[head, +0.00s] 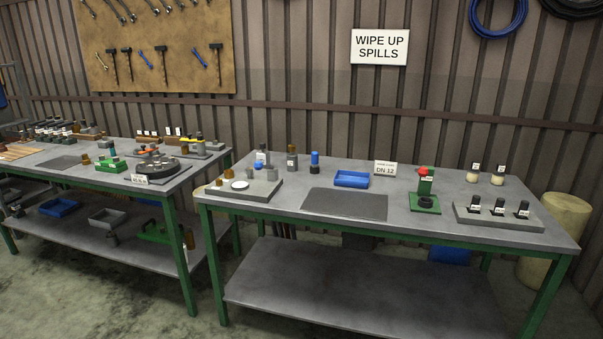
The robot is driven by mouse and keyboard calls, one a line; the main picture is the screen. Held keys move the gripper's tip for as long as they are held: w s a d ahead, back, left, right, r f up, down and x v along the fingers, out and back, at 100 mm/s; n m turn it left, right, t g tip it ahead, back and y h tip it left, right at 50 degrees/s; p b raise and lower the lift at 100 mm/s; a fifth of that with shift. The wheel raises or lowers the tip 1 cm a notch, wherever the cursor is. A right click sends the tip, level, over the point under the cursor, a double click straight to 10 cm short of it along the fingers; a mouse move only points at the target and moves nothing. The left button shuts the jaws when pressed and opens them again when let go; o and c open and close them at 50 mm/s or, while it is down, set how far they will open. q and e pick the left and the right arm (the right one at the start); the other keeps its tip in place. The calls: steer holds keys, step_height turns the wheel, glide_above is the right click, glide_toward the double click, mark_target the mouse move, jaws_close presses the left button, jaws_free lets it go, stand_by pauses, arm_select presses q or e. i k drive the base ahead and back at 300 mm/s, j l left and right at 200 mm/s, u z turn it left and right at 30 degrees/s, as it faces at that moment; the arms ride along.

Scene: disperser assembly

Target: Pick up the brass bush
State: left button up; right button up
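I cannot pick out the brass bush for certain at this size. A tiny brownish piece (219,183) sits at the left of a grey block tray (262,190) on the right-hand bench. That tray also holds a white disc (240,185) and grey cylinders (272,174). Small brown cylinders (86,159) also stand on the left-hand bench, too small to identify. Neither of my grippers shows in the head view.
The right-hand bench (440,180) holds a dark mat (345,204), a blue tray (351,179), a green press with a red top (425,190) and a grey rack of black-capped bottles (498,217). The left-hand bench (30,161) is crowded. Concrete floor (100,305) lies clear in front.

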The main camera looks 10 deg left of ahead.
mark_target(85, 161)
steer(key=i+j+u, duration=0.2)
steer(key=i+u, duration=0.25)
steer(key=i, duration=0.35)
steer(key=i+u, duration=0.5)
steer(key=i, duration=0.25)
steer(key=i+j, duration=0.3)
steer(key=j, duration=0.2)
steer(key=i+j+u, duration=0.1)
steer(key=i+j, duration=0.2)
steer(key=j, duration=0.2)
steer(key=i+j, duration=0.3)
steer(key=j, duration=0.2)
steer(key=j+u, duration=0.35)
steer(key=j, duration=0.65)
